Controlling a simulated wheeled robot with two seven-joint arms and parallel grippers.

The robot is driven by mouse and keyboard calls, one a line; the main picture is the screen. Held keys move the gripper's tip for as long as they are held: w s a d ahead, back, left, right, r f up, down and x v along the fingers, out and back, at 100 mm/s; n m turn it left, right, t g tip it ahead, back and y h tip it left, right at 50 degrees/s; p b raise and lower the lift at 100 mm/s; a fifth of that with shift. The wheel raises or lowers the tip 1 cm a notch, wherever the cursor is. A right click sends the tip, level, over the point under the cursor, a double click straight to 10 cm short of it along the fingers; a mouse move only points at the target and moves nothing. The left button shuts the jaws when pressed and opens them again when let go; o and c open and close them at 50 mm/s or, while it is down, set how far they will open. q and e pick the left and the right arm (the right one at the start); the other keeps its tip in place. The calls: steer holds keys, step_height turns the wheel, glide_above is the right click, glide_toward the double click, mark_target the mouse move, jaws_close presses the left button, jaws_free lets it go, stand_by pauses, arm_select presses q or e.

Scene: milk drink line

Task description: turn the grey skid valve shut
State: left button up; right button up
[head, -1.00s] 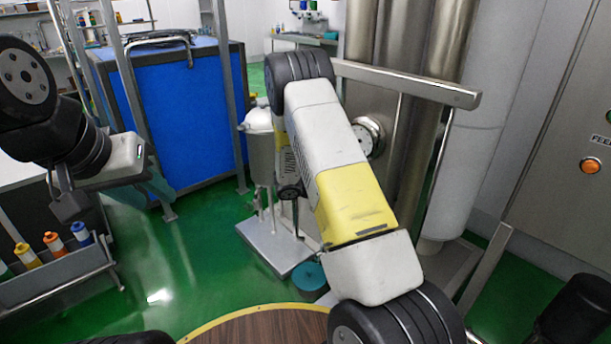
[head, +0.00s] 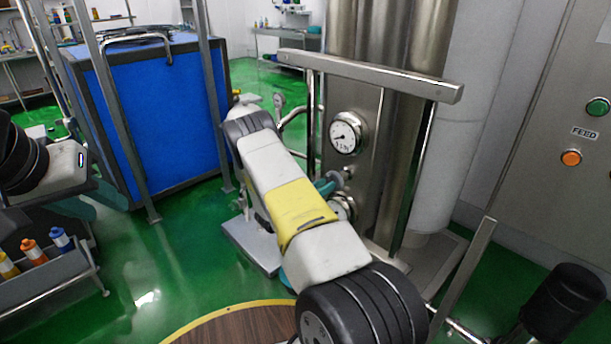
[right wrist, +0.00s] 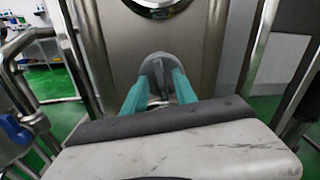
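The grey valve knob (right wrist: 155,70) sits on the front of the steel column in the right wrist view. In the head view a small part of it (head: 341,177) shows beyond my right arm. My right gripper (right wrist: 158,90) reaches it with two teal fingers, one on each side of the knob. The fingers stand apart, with a gap between them; whether they touch the knob I cannot tell. In the head view a teal finger (head: 325,187) shows beside the valve. My left gripper (head: 85,205) is at the left edge, its fingers mostly hidden.
A pressure gauge (head: 345,133) is above the valve on the steel column (head: 375,105). A metal rail (head: 370,75) crosses in front. A blue-handled valve (right wrist: 14,130) is at left in the wrist view. A bottle rack (head: 45,275) stands left; green floor lies between.

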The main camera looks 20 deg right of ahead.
steer(key=shift+w+d, duration=0.1)
steer(key=shift+d, duration=0.2)
jaws_close()
steer(key=shift+m, duration=0.3)
steer(key=m, duration=1.9)
steer(key=shift+s+d+f, duration=0.15)
steer(key=shift+s+f, duration=0.2)
steer(key=shift+m, duration=0.4)
